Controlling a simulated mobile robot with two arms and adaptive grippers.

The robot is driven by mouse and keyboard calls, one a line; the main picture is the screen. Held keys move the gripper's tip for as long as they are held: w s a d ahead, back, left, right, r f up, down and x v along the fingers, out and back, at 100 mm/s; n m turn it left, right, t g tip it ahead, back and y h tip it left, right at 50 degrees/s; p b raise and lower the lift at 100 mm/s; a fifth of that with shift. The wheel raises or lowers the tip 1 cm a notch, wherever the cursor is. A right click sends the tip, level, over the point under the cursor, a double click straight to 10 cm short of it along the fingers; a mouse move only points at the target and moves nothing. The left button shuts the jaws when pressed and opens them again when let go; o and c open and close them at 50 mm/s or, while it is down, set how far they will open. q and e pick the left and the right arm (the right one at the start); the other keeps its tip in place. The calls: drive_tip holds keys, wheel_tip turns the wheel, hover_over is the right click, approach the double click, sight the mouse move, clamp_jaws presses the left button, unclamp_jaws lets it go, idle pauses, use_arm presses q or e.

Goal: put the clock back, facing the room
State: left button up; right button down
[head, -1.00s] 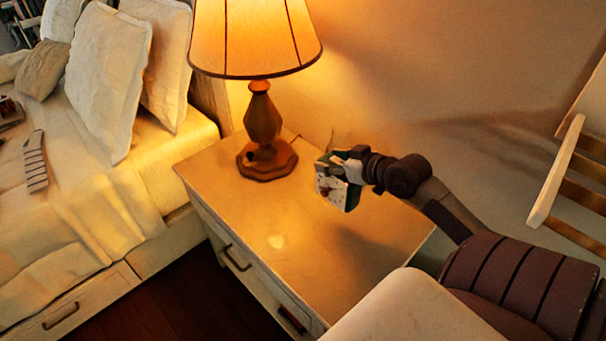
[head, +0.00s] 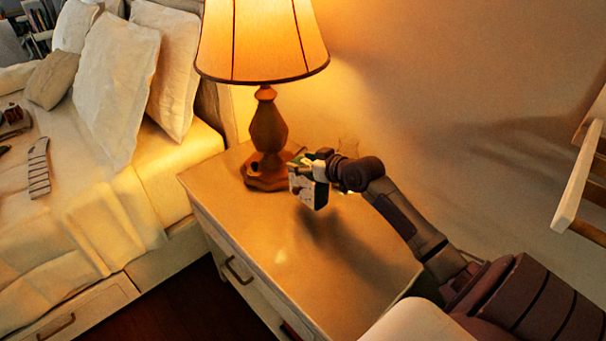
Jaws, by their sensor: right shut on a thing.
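The clock (head: 308,190) is a small green box with a white face. My right gripper (head: 314,164) is shut on it from above and behind. It is held over the nightstand (head: 270,285), close to the right side of the lamp base. Its white face is turned toward the front of the nightstand, toward me. Whether its underside touches the top I cannot tell; a shadow lies to its lower right. My left gripper is not in view.
A lit lamp (head: 267,130) with a wooden base stands at the back of the nightstand. The front of the nightstand top is bare. The bed (head: 80,225) is at left, a wooden chair (head: 580,175) at right.

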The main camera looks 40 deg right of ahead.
drive_tip(key=shift+f, duration=2)
drive_tip(key=shift+c, duration=1.6)
unclamp_jaws()
drive_tip(key=shift+f, duration=0.15)
drive_tip(key=shift+s+r, duration=0.1)
drive_tip(key=shift+r, duration=0.1)
drive_tip(key=a+v, duration=0.1)
drive_tip(key=v, duration=1)
drive_tip(key=shift+s+d, duration=0.4)
drive_tip(key=shift+s, duration=0.1)
